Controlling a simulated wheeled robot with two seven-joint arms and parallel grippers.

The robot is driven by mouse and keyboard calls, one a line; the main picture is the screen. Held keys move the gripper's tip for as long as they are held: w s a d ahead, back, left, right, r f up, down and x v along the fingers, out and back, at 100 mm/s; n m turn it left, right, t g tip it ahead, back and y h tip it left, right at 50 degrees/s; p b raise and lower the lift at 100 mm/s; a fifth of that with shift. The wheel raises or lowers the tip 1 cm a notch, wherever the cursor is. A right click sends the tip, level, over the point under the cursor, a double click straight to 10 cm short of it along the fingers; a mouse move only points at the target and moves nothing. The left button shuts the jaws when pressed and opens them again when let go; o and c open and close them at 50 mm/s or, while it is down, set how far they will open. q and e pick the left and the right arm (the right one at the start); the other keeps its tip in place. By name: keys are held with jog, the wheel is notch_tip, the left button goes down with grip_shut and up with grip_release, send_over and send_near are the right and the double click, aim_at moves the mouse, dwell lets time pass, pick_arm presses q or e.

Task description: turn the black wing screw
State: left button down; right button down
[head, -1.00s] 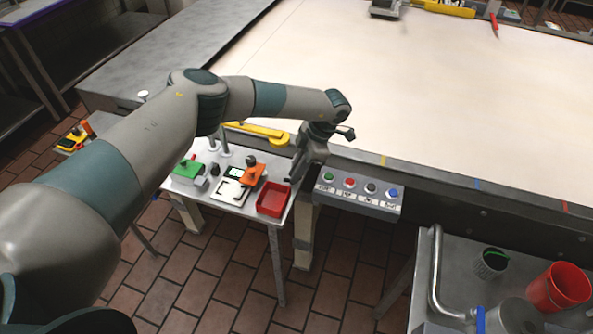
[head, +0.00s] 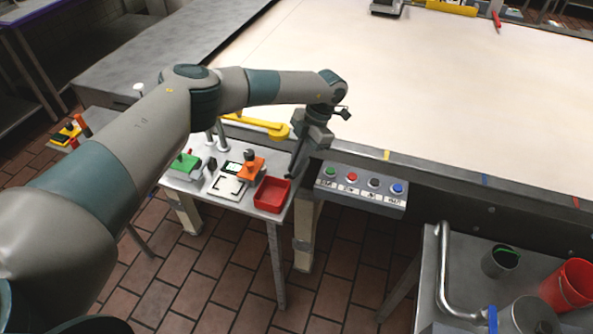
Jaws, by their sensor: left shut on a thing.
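My left arm reaches across from the left in the head view. Its gripper (head: 296,164) points down, just behind the red bin and left of the button box. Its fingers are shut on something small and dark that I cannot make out. I cannot pick out the black wing screw for certain; the fingers and wrist cover that spot. My right gripper is not in view.
A small metal table holds a red bin (head: 272,194), an orange clamp (head: 251,167) and a green block (head: 185,166). A button box (head: 361,187) hangs on the large table's edge. A yellow bar (head: 257,124) lies behind. The large pale tabletop (head: 440,90) is mostly clear.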

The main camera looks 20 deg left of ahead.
pick_arm(q)
jog(key=shift+a+n+g+h+b, duration=0.1)
jog(key=shift+n+g+h+b, duration=0.2)
jog(key=shift+n+b, duration=0.55)
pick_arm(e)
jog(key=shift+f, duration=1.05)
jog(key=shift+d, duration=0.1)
pick_arm(q)
jog(key=c, duration=1.9)
grip_release()
jog(key=shift+w, duration=0.1)
